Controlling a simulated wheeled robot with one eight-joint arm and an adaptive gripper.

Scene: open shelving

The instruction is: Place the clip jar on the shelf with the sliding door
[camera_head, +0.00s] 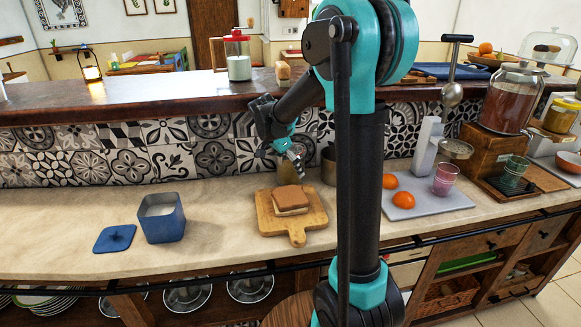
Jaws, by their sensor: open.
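My gripper (292,152) hangs from my arm over the counter, just above and behind the bread on a wooden board. It looks empty, though its fingertips are small in the picture. I cannot tell for sure which vessel is the clip jar. A yellow-filled jar (561,116) stands at the far right edge, well apart from my gripper. Open shelf compartments (478,262) show under the counter at the lower right; I cannot make out a sliding door.
The bread lies on the wooden board (300,231). A blue container (161,222) and its lid (115,239) are at the left. A grey tray (445,206) holds oranges and a pink glass. A large dispenser (508,98) stands at the right. The left counter is mostly clear.

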